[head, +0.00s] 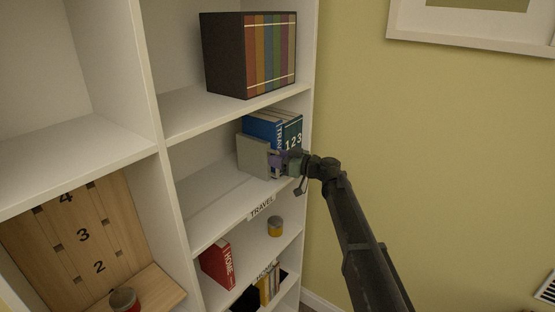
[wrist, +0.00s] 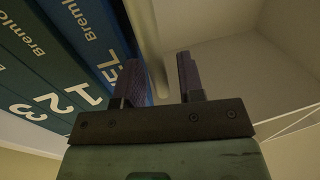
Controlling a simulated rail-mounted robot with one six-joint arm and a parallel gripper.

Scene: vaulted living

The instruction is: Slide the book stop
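The book stop (head: 252,157) is a pale grey upright plate on the middle shelf, against the left side of the blue book (head: 262,129) and dark green books (head: 293,134). My gripper (head: 276,160) is at the front edge of the plate. In the wrist view, my open gripper (wrist: 160,82) has the book stop's edge (wrist: 146,35) between its two fingers. The plate is near the left finger, with a clear gap to the right finger. Contact with the left finger cannot be told. The books (wrist: 60,65) show beside the left finger.
The shelf left of the book stop, above the TRAVEL label (head: 262,207), is clear. A box of coloured books (head: 250,55) stands on the shelf above. The yellow wall (head: 430,150) is at right.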

